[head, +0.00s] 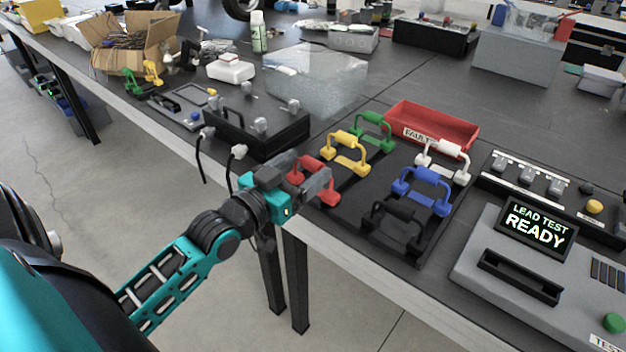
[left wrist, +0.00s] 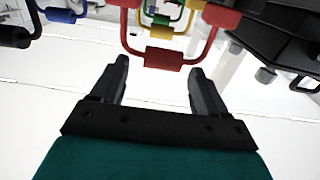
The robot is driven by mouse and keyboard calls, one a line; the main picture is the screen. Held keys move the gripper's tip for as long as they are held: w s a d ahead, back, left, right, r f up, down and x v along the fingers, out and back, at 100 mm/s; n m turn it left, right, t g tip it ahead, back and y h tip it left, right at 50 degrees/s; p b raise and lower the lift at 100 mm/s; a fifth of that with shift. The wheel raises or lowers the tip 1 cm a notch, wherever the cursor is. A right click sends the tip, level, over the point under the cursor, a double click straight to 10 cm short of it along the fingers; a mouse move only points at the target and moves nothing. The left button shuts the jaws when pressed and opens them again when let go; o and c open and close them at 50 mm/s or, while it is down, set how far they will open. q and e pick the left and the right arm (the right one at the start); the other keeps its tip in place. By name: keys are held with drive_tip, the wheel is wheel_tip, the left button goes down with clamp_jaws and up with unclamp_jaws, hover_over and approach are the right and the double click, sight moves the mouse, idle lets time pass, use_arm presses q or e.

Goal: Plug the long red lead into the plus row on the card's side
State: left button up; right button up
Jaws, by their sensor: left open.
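A red lead (head: 312,180) with a raised bridge and square plug ends sits at the front left of a dark rack (head: 372,208). My left gripper (head: 316,184) is at it, partly covering it in the head view. In the left wrist view, the open fingers (left wrist: 158,82) stand on either side of the red lead's grip (left wrist: 150,58), with gaps visible and no grasp. I see no other red lead. I cannot make out a card or a marked plus row. My right gripper is not in view.
Yellow (head: 345,153), green (head: 372,130), white (head: 443,160), blue (head: 422,189) and black (head: 398,222) leads share the rack. A red bin (head: 432,126) reads "FAULT". A tester (head: 480,262) shows "LEAD TEST READY". A black box (head: 256,132) with silver fittings stands left.

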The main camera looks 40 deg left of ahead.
use_arm(q)
drive_tip(key=shift+w+d+f+b, duration=0.15)
drive_tip(key=shift+w+b, duration=0.25)
drive_tip(key=shift+w, duration=2.25)
drive_tip(key=c, duration=1.1)
drive_tip(key=shift+o, duration=0.2)
